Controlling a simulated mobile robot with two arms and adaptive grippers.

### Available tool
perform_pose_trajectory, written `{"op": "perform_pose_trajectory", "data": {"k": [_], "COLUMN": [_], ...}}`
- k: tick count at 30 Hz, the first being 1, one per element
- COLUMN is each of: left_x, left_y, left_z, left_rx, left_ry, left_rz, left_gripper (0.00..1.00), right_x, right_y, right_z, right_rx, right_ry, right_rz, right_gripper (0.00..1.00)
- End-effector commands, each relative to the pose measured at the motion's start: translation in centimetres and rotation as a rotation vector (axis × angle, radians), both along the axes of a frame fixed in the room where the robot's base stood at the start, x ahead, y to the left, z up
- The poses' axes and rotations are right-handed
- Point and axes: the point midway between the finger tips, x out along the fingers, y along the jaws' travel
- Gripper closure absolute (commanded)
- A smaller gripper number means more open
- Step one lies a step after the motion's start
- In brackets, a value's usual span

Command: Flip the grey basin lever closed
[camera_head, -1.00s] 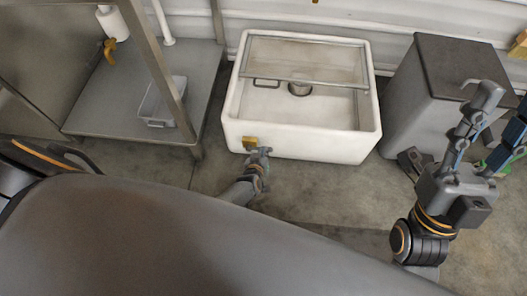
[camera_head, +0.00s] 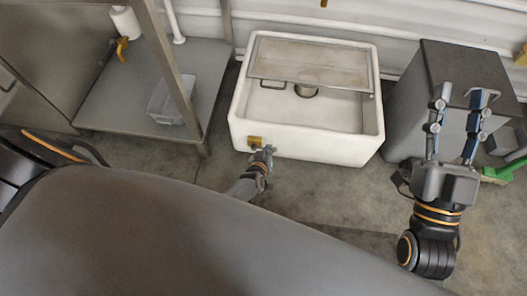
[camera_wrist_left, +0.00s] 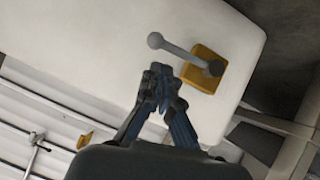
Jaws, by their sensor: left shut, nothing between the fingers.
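The white basin (camera_head: 300,147) stands on the floor in the head view. A yellow block (camera_head: 254,142) is on its front wall. In the left wrist view, the grey lever (camera_wrist_left: 182,53) is pivoted on the yellow block (camera_wrist_left: 200,83) and ends in a round knob. My left gripper (camera_head: 267,152) is at the front wall by the block, partly hiding the lever in the head view. In the left wrist view, its fingertips (camera_wrist_left: 159,82) are shut and empty, just beside the lever, with a small gap visible. My right gripper (camera_head: 459,97) is open, fingers spread, over the dark-lidded bin.
The grey bin (camera_head: 410,130) with a dark lid stands right of the basin. A metal table (camera_head: 130,105) with a clear tub (camera_head: 165,105) stands left. A green brush (camera_head: 503,170) lies at the far right. Floor in front of the basin is clear.

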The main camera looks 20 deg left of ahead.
Motion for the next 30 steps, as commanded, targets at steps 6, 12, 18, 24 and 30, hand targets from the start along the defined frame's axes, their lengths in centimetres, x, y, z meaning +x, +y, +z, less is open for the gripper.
{"op": "perform_pose_trajectory", "data": {"k": [6,12,18,24,30], "left_x": [0.0,-0.4,-1.4,-2.4,-3.5], "left_y": [0.2,0.2,0.0,-0.3,-0.6], "left_z": [1.3,2.1,2.8,3.5,4.2], "left_rx": [0.0,-0.001,-0.001,-0.001,-0.001], "left_ry": [0.0,0.001,0.0,0.001,0.001], "left_rz": [0.0,0.0,0.001,0.0,0.0], "left_gripper": [1.0,1.0,1.0,1.0,1.0], "right_x": [1.9,2.7,2.6,1.5,-0.6], "right_y": [-0.1,-0.4,-1.0,-1.8,-2.9], "right_z": [-3.4,-7.1,-11.0,-14.8,-18.3], "right_rx": [-0.065,-0.12,-0.174,-0.227,-0.276], "right_ry": [0.227,0.435,0.644,0.854,1.064], "right_rz": [-0.013,-0.025,-0.038,-0.05,-0.061], "right_gripper": [0.6,0.6,0.6,0.6,0.6]}}
